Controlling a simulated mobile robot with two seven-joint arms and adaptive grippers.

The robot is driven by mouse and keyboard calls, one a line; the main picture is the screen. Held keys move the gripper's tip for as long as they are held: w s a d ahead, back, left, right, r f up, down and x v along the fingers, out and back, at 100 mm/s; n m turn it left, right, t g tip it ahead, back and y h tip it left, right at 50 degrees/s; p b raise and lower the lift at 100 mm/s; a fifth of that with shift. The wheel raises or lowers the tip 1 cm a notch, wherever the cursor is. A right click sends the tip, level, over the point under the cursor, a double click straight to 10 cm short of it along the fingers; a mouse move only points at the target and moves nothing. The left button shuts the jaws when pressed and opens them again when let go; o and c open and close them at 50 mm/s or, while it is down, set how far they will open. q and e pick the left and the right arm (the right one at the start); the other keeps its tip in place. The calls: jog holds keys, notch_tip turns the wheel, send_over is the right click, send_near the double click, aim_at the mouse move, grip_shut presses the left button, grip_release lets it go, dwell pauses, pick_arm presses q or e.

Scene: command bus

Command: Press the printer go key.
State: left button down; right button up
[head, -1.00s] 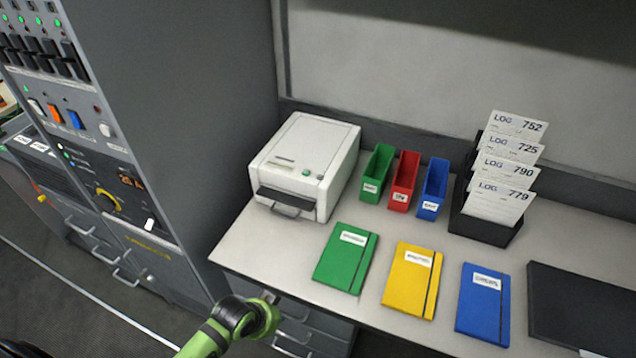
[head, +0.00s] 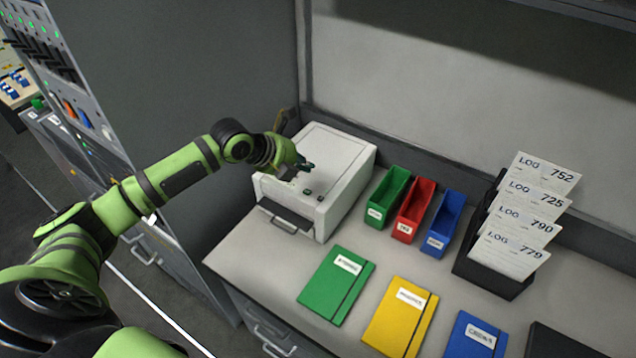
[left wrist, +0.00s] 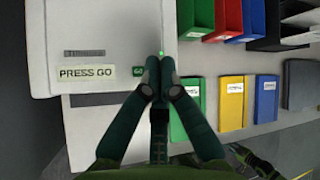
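The white printer (head: 335,160) stands at the left end of the desk with small keys on its top. In the left wrist view, the printer (left wrist: 110,25) has a "PRESS GO" panel (left wrist: 87,72) and a small dark green GO key (left wrist: 139,72) to its right. My left gripper (head: 307,165) is over the printer top, just behind the keys in the head view. In the left wrist view its fingers (left wrist: 160,68) come together, shut and empty, just right of the GO key. I cannot tell whether they touch the printer. A bright green light shows near the tips.
Green, red and blue bins (head: 411,208) stand right of the printer, then a black rack of log cards (head: 490,270). Green, yellow and blue notebooks lie in front. A tall grey cabinet (head: 220,90) is left. A green and black part, probably my right arm, shows low in the left wrist view.

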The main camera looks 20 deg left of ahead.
pick_arm(q)
jog(key=shift+w+a+r+m, duration=0.2)
jog(key=shift+w+r+m, duration=0.1)
jog(key=shift+r, duration=0.2)
jog(key=shift+w+a+r+m, duration=0.2)
jog(key=shift+r+m, duration=0.1)
jog(key=shift+r, duration=0.15)
jog(key=shift+s, duration=0.1)
jog(key=shift+f, duration=0.1)
jog(key=b, duration=0.6)
send_over(304, 192)
notch_tip(304, 192, down, 8)
jog(key=shift+r, duration=0.25)
jog(key=shift+f+b, duration=0.5)
jog(key=shift+f, duration=0.1)
